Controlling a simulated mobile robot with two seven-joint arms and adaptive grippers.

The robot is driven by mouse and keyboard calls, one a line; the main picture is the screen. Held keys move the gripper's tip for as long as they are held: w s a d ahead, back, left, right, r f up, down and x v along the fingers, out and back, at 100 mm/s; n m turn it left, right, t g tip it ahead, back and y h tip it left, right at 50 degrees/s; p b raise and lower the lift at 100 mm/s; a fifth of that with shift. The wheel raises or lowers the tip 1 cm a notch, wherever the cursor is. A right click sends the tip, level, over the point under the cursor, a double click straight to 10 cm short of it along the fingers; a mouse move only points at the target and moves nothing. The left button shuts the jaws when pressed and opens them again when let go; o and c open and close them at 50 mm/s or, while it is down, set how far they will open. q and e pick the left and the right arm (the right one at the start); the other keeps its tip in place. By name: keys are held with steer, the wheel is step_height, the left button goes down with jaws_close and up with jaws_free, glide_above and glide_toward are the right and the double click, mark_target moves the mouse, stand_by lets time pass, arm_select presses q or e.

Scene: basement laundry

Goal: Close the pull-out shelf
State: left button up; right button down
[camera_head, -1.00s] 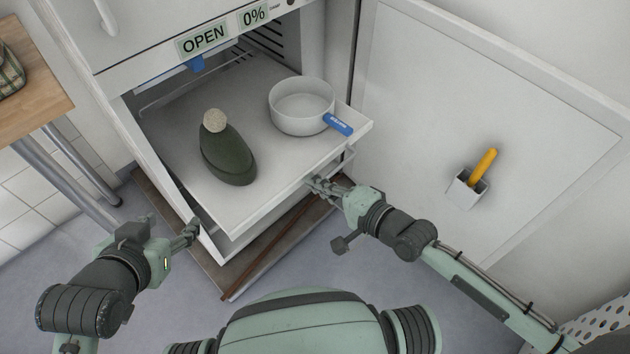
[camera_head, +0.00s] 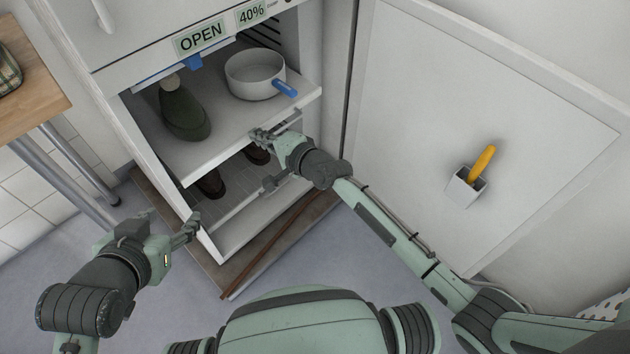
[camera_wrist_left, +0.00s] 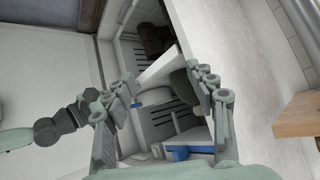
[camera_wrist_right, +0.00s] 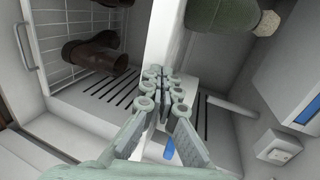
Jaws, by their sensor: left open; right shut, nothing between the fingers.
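The white pull-out shelf (camera_head: 208,141) sticks part way out of the cabinet in the head view. It carries a dark green bottle-like object (camera_head: 184,113) with a pale top and a white pot (camera_head: 254,75) with a blue handle. My right gripper (camera_head: 260,136) is shut and empty at the shelf's front edge; in the right wrist view its fingertips (camera_wrist_right: 167,77) meet the white front panel, though contact is hard to judge. My left gripper (camera_head: 192,228) is open and empty, low at the left, apart from the shelf. The left wrist view shows its open fingers (camera_wrist_left: 160,85).
A lower compartment with a wire rack holds brown shoes (camera_head: 211,184). The cabinet door (camera_head: 430,150) stands open at the right, with a white holder (camera_head: 466,187) and a yellow-handled item. A display label reads OPEN and 40%. A wooden table (camera_head: 30,85) stands at the left.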

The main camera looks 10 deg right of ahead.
mark_target(233, 118)
steer(key=w+a, duration=0.1)
steer(key=w, duration=0.1)
steer(key=w+a+b, duration=0.1)
steer(key=w+a, duration=0.2)
steer(key=w, duration=0.1)
steer(key=shift+a+f+b, duration=0.1)
steer(key=shift+a+b, duration=0.05)
steer(key=shift+b, duration=0.25)
steer(key=shift+w+a, duration=0.15)
steer(key=shift+w, duration=0.05)
arm_select(q)
steer(key=w+d+r+t+h, duration=0.3)
steer(key=w+d+r+t, duration=0.1)
steer(key=d+r, duration=0.3)
step_height(233, 118, up, 2)
steer(key=shift+r+m+t, duration=0.1)
steer(key=shift+m+t, duration=0.2)
steer(key=shift+t, duration=0.4)
steer(key=shift+f, duration=0.2)
